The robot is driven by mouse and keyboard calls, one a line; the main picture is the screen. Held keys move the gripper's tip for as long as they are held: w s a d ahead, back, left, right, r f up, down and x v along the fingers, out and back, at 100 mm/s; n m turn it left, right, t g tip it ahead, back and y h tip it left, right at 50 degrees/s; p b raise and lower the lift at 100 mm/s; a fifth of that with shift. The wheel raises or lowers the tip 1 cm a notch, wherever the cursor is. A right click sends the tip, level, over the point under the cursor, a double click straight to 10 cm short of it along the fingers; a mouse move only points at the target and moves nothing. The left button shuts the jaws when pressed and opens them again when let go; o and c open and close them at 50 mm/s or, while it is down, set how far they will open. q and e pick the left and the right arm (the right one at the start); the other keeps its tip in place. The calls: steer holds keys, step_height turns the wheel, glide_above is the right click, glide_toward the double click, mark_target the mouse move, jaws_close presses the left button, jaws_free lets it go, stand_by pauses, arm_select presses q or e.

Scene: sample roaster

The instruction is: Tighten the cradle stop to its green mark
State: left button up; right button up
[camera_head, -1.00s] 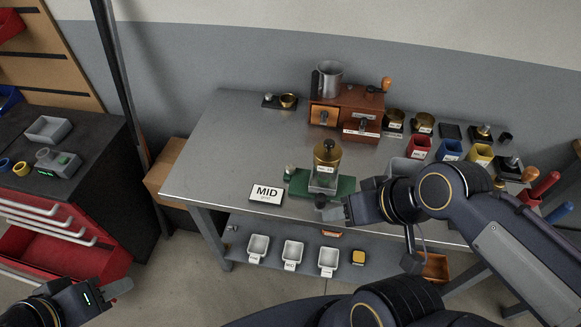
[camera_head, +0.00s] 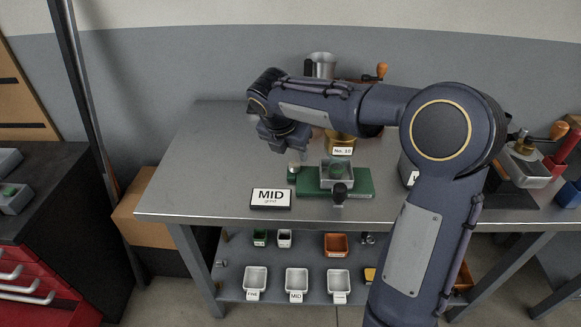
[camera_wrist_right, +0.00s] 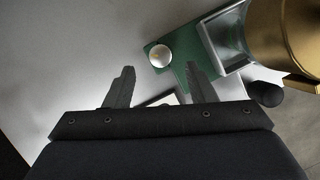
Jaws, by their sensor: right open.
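The green cradle base (camera_head: 362,187) sits on the grey bench, with a clear-walled box (camera_head: 337,175) on it. A round silver-topped knob (camera_head: 293,168) stands at its left end; it also shows in the right wrist view (camera_wrist_right: 160,55). I cannot tell which knob is the stop, and I see no distinct green mark. A brass cylinder (camera_head: 341,143) labelled No. 10 stands behind the box. My right gripper (camera_wrist_right: 160,85) is open and empty, its fingers apart near the silver-topped knob. My left gripper is out of view.
A MID sign (camera_head: 271,198) stands left of the cradle base. My right arm crosses above the bench and hides much of its right and back. White trays (camera_head: 296,280) sit on the lower shelf. The bench's left part is clear.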

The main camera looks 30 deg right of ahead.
mark_target(295, 164)
steer(key=x, duration=0.5)
steer(key=shift+f+b, duration=0.35)
steer(key=shift+b, duration=0.05)
